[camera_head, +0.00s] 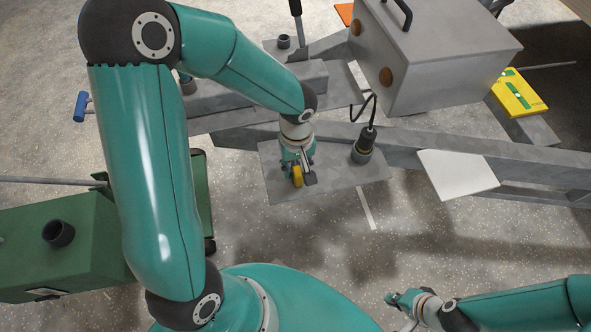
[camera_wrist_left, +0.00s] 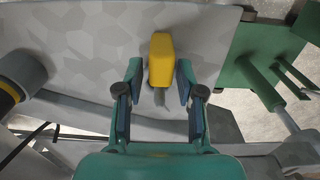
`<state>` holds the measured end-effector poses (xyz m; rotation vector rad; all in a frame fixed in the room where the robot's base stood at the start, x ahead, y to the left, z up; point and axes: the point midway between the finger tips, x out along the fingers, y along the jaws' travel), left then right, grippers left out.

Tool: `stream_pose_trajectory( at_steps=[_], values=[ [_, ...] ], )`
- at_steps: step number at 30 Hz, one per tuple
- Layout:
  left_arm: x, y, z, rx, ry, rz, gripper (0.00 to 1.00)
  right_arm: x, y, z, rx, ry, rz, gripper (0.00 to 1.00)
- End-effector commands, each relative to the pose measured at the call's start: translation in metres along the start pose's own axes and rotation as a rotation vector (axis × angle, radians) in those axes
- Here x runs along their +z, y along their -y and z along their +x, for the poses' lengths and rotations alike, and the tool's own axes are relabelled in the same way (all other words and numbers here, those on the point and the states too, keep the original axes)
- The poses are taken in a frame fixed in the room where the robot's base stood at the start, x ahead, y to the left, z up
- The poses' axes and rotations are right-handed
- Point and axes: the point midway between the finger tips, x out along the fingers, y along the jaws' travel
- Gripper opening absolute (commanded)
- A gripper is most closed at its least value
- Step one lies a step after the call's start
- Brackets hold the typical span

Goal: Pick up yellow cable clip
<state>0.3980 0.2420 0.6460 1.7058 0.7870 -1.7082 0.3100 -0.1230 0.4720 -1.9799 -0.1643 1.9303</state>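The yellow cable clip (camera_head: 297,176) is on the grey metal plate (camera_head: 345,185) in the head view, partly covered by my left gripper (camera_head: 298,172). In the left wrist view the clip (camera_wrist_left: 161,60) stands between the two fingertips of my left gripper (camera_wrist_left: 159,75). The fingers are apart, with a small gap on the clip's left side.
A dark cylindrical connector with a cable (camera_head: 363,147) stands on the plate right of the clip. A grey metal box (camera_head: 440,60) sits behind. A green box (camera_head: 60,245) is at left. Grey frame beams run behind the plate. A yellow case (camera_head: 518,93) lies far right.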

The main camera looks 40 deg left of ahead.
Motion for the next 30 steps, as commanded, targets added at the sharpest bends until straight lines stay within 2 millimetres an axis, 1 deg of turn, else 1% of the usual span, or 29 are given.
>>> stream_pose_trajectory(
  at_steps=[1, 5, 6, 15, 20, 23, 26, 30],
  values=[
    [0.0, 0.0, 0.0, 0.0, 0.0, 0.0, 0.24, 0.0, 0.0, 0.0, 0.0, 0.0, 0.0, 0.0],
    [0.0, 0.0, 0.0, 0.0, 0.0, 0.001, 0.02, 0.0, 0.0, 0.0, 0.0, 0.0, 0.0, 0.0],
    [0.0, 0.0, 0.0, 0.0, 0.0, 0.001, 0.0, 0.0, 0.0, 0.0, 0.0, 0.0, 0.0, 0.0],
    [0.0, -0.001, -0.001, 0.0, -0.001, 0.001, 0.0, 0.0, 0.0, 0.0, 0.0, 0.0, 0.0, 0.0],
    [0.0, -0.001, -0.007, 0.001, -0.002, 0.001, 0.0, 0.0, 0.001, -0.002, 0.0, 0.0, 0.0, 0.0],
    [-0.001, -0.001, -0.015, 0.002, -0.003, 0.001, 0.0, 0.0, 0.002, -0.004, 0.0, 0.0, 0.0, 0.0],
    [-0.001, -0.001, -0.028, 0.002, -0.003, 0.001, 0.0, 0.0, 0.003, -0.007, 0.0, 0.0, 0.0, 0.0],
    [-0.001, -0.002, -0.053, 0.004, -0.005, 0.001, 0.0, 0.0, 0.005, -0.013, 0.0, 0.0, 0.0, 0.0]
  ],
)
